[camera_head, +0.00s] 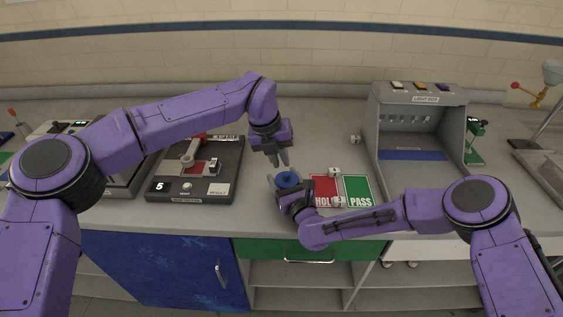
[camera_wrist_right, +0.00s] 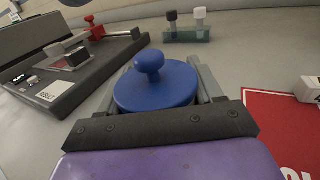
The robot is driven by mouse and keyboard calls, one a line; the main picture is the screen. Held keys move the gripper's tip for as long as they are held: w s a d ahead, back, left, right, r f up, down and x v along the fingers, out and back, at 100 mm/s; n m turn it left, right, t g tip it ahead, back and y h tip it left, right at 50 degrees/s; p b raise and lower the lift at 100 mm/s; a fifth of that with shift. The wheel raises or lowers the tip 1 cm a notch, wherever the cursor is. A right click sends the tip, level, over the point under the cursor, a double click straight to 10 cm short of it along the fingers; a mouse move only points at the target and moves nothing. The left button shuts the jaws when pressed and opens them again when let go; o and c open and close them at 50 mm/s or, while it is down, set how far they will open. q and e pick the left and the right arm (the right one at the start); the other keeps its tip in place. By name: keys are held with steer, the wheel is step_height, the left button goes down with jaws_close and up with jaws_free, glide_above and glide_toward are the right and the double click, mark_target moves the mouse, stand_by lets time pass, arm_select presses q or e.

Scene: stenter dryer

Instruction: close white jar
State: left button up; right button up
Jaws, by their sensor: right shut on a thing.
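My right gripper (camera_head: 286,186) is shut on a round blue piece with a knob on top (camera_head: 288,179). In the right wrist view this blue piece (camera_wrist_right: 155,88) sits upright between the two grey fingers; what is under it is hidden. My left gripper (camera_head: 279,159) hangs just above and behind the blue piece, fingers pointing down, slightly apart and empty. I cannot make out a white jar for certain; the blue piece and right gripper may hide one.
A grey tester (camera_head: 225,185) stands left. A red and green HOLD/PASS board (camera_head: 358,188) with small white blocks lies right. The grey light box (camera_head: 372,130) is behind it. In the wrist view a small stand (camera_wrist_right: 187,35) holds black-topped and white-topped pieces.

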mark_target(281, 181)
steer(key=o, duration=1.6)
arm_select(q)
steer(key=shift+f, duration=0.1)
steer(key=shift+f, duration=0.2)
arm_select(e)
steer(key=shift+s+d+f, duration=0.1)
steer(key=shift+s+d, duration=0.1)
steer(key=shift+s, duration=0.2)
arm_select(q)
step_height(281, 181, down, 3)
steer(key=b, duration=0.3)
arm_select(e)
steer(key=v, duration=0.9)
steer(key=shift+s+d, duration=0.1)
steer(key=shift+s, duration=0.15)
arm_select(q)
steer(key=shift+f+b, duration=0.1)
steer(key=shift+b, duration=0.2)
steer(key=shift+d+f, duration=0.1)
steer(key=shift+f, duration=0.25)
arm_select(e)
steer(key=shift+f, duration=0.1)
